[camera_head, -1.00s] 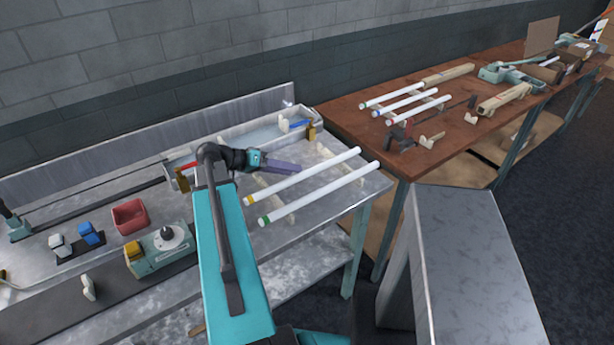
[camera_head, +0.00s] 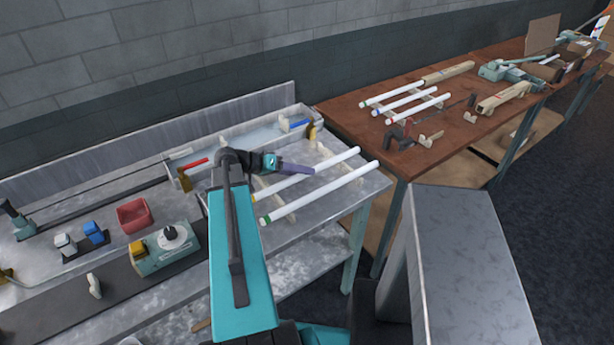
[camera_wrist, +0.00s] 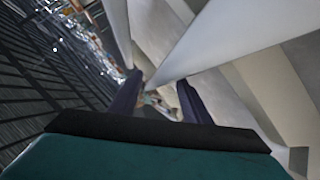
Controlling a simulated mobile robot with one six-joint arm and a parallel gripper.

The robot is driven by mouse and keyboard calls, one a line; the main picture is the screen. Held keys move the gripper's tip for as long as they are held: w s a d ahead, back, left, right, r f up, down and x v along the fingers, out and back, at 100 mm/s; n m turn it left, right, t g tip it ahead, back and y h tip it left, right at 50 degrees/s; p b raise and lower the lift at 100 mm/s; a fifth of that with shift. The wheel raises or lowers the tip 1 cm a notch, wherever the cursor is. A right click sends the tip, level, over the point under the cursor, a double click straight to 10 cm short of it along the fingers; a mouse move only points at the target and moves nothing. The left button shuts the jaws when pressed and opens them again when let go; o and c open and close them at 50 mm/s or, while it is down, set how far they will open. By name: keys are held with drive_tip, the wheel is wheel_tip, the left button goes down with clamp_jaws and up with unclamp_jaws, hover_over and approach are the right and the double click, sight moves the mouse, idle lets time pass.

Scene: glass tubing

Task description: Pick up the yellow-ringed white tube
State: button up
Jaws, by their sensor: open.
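A wooden table (camera_head: 450,148) with more white tubes (camera_head: 405,103) adjoins the bench at the right. A grey box-like surface (camera_head: 470,250) stands in front. A red bin (camera_head: 133,215) and a teal device (camera_head: 165,250) are on the left.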

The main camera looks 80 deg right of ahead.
clamp_jaws()
drive_tip(key=shift+r, duration=0.15)
idle(0.4)
wheel_tip(320, 180, up, 10)
drive_tip(key=b, duration=0.3)
idle(0.5)
idle(0.5)
